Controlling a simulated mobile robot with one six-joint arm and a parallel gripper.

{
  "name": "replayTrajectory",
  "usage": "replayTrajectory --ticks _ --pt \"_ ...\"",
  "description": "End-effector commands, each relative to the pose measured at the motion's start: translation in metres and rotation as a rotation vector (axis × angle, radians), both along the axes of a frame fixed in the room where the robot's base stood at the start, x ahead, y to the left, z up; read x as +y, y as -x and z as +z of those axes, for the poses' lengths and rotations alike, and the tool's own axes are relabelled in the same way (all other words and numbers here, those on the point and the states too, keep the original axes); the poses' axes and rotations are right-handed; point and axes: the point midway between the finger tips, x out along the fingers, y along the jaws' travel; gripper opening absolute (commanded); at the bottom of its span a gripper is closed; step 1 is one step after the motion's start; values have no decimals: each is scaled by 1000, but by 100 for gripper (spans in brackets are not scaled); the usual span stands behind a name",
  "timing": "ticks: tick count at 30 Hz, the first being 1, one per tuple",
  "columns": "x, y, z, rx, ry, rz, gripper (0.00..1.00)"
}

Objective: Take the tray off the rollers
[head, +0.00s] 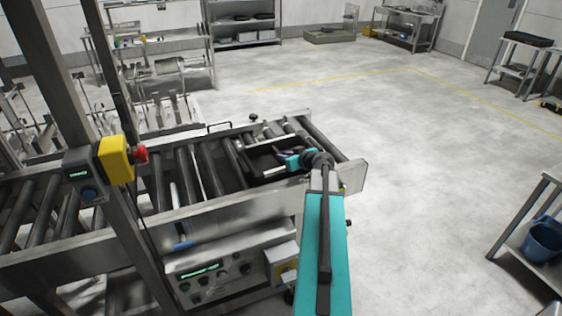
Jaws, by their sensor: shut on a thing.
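A dark, shallow tray (265,164) lies on the dark rollers (205,165) near the right end of the conveyor. My gripper (283,155) is at the right part of the tray, at the end of my teal arm that reaches in from the bottom. It is shut on the tray, though its fingertips are small and partly hidden by my wrist. The near side of the tray is partly hidden by the conveyor's steel side rail (225,205).
A steel post with a yellow box and red button (118,158) rises at the left. A control panel (205,280) sits under the conveyor. A table with a blue bucket (543,240) stands at the right. The floor (430,150) between is clear.

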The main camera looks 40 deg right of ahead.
Motion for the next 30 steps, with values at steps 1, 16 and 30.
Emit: replayTrajectory --ticks 1,16,30 --pt "0 0 0 1 1 2 0" --pt "1 0 9 2 3 4 0" --pt "3 25 33 3 1 2 0"
